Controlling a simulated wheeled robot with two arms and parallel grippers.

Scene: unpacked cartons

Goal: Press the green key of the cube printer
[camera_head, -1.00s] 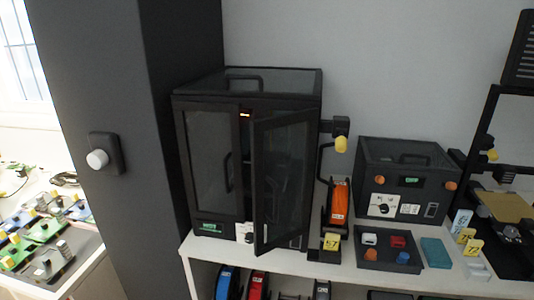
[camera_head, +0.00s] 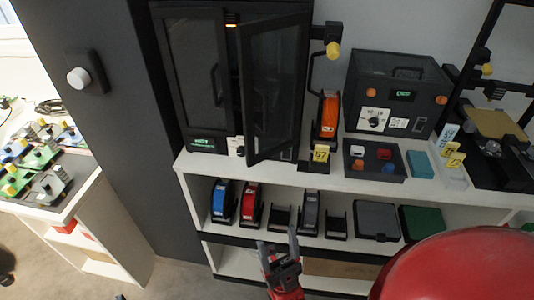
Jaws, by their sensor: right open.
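A tall black enclosed printer (camera_head: 192,70) stands at the left end of the white shelf unit, its right glass door (camera_head: 272,85) swung ajar. A small green display (camera_head: 203,143) sits low on its front, and an orange light glows inside at the top. A smaller black box (camera_head: 395,85) with orange knobs and a green display stands to its right. I cannot tell for certain which is the cube printer, and I cannot make out a green key. My right gripper (camera_head: 279,242) is open and empty, low in front of the lower shelves, apart from both machines. My left gripper is not in view.
A black tray (camera_head: 350,169) with small coloured parts and a teal block (camera_head: 419,164) lie on the shelf top (camera_head: 330,185). An orange spool (camera_head: 328,118) stands by the open door. An open-frame printer (camera_head: 510,150) is at right.

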